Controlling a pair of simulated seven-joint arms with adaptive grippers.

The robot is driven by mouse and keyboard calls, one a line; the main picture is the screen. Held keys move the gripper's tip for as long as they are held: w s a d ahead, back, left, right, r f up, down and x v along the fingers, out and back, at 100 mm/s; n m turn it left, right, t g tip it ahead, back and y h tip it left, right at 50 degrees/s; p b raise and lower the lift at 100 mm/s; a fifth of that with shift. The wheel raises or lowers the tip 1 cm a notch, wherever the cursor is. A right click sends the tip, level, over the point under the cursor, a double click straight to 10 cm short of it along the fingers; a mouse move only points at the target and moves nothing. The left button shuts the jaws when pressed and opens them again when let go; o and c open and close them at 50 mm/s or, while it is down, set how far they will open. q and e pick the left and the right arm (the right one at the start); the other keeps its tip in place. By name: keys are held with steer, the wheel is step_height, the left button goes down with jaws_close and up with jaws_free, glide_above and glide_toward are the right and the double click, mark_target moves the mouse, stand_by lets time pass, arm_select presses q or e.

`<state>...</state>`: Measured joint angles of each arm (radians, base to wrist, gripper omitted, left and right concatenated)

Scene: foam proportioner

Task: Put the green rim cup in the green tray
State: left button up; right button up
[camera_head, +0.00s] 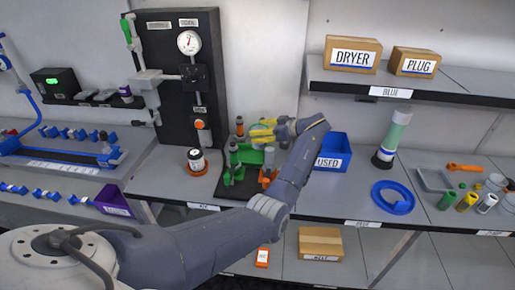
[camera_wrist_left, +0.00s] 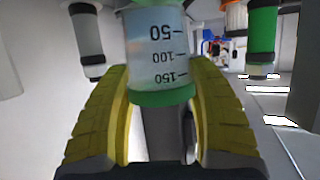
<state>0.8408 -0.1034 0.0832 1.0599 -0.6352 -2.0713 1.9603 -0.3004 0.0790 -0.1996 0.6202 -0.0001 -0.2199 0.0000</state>
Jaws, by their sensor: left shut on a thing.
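My left gripper (camera_head: 261,133) has yellow fingers and is over the back middle of the bench. In the left wrist view the fingers (camera_wrist_left: 160,85) are shut on the green rim cup (camera_wrist_left: 160,55), a clear cup with black volume marks. Its green rim is at the lower end in that view. In the head view the cup is mostly hidden by the fingers and hard to make out. A green stand (camera_head: 241,170) is just below and left of the gripper; I cannot tell whether it is the green tray. My right gripper is not in view.
A blue "USED" bin (camera_head: 335,153) stands right of my left arm. A black gauge panel (camera_head: 165,70) rises behind on the left. A shelf with boxes overhangs the right side.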

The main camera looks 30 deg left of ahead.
mark_target(265, 144)
arm_select(q)
steer(key=shift+f, duration=3.15)
steer(key=shift+f, duration=0.1)
steer(key=o, duration=1.2)
steer(key=shift+v, duration=2.85)
steer(key=shift+a, duration=0.1)
